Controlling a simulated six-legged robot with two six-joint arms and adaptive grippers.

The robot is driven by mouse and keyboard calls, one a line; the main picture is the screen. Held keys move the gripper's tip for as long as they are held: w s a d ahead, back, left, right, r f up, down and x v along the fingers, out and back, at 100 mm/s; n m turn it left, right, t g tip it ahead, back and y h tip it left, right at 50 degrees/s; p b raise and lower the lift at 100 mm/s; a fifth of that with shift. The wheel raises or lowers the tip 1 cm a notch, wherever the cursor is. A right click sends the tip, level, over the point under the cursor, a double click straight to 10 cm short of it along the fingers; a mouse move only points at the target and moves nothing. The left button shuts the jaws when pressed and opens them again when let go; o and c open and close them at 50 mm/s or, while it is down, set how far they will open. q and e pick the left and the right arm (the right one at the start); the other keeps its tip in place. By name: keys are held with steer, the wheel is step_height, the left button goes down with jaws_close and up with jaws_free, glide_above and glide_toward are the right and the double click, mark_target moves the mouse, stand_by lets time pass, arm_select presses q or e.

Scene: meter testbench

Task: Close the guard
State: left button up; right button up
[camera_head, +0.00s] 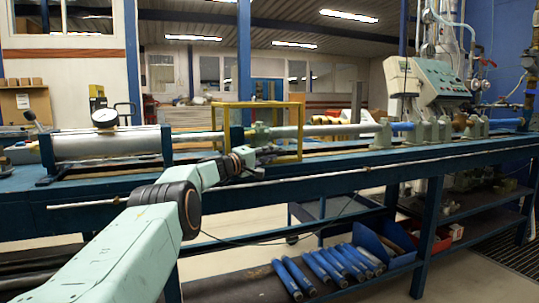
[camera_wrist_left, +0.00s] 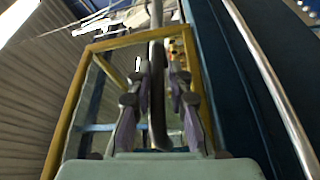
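The guard (camera_head: 300,130) is a yellow frame with see-through panels, standing around the pipe of the test bench in the middle of the head view. In the left wrist view the yellow frame (camera_wrist_left: 69,110) surrounds my fingers. My left gripper (camera_head: 268,152) is at the lower front of the guard. In the left wrist view its two dark fingers (camera_wrist_left: 160,100) stand apart, with a grey bar between them. I cannot tell whether the bar is a handle or the pipe behind, and no firm contact shows. My right gripper is not in view.
The blue bench (camera_head: 340,182) runs across the view. A silver cylinder (camera_head: 105,144) with a round gauge (camera_head: 104,117) is on the left, and a green control console (camera_head: 425,85) on the right. Several blue pipes (camera_head: 325,266) lie on the lower shelf.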

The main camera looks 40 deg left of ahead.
arm_select(q)
steer(key=o, duration=0.3)
steer(key=shift+s+d+f, duration=0.15)
steer(key=shift+s+f, duration=0.05)
steer(key=shift+o, duration=0.6)
steer(key=shift+w+f, duration=0.1)
steer(key=shift+w, duration=0.1)
steer(key=shift+s+r, duration=0.2)
steer(key=shift+r, duration=0.1)
steer(key=shift+s+a+f, duration=0.15)
steer(key=shift+s+a, duration=0.25)
steer(key=shift+a, duration=0.15)
steer(key=shift+s, duration=0.25)
steer(key=s+f, duration=0.1)
steer(key=s, duration=0.9)
steer(key=shift+a, duration=0.2)
steer(key=shift+s, duration=0.1)
